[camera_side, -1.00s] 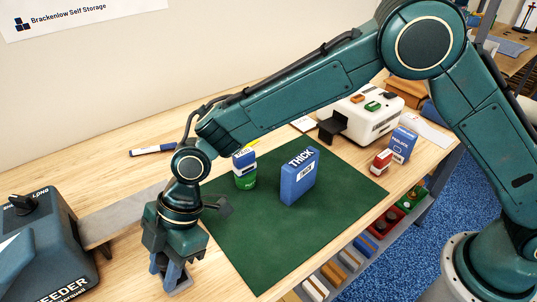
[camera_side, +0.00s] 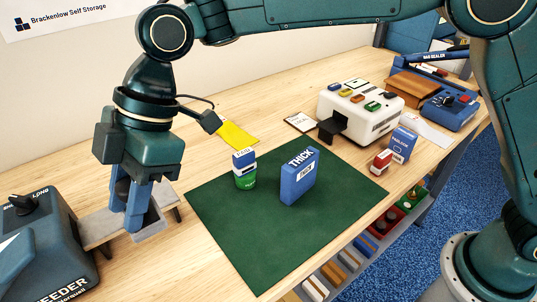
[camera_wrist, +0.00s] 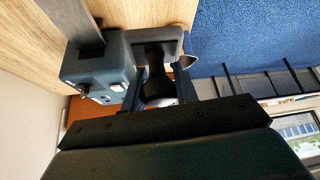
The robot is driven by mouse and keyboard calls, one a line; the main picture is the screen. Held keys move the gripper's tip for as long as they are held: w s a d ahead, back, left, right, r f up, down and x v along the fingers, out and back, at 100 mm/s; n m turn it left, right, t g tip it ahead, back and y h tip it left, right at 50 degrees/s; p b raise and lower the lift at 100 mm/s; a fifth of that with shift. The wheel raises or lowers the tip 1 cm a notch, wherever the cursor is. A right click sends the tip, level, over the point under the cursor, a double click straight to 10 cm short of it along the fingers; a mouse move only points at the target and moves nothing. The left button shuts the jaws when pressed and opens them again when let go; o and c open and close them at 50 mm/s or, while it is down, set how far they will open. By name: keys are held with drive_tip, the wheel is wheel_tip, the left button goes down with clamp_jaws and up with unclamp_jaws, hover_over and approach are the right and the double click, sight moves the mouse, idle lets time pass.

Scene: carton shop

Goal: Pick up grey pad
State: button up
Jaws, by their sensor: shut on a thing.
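The feeder (camera_side: 45,245) stands close at left, with a grey chute (camera_side: 100,230) behind the pad. A white machine (camera_side: 365,110) stands farther back.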

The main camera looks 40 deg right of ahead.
drive_tip(key=shift+r, duration=0.55)
drive_tip(key=shift+d, duration=0.1)
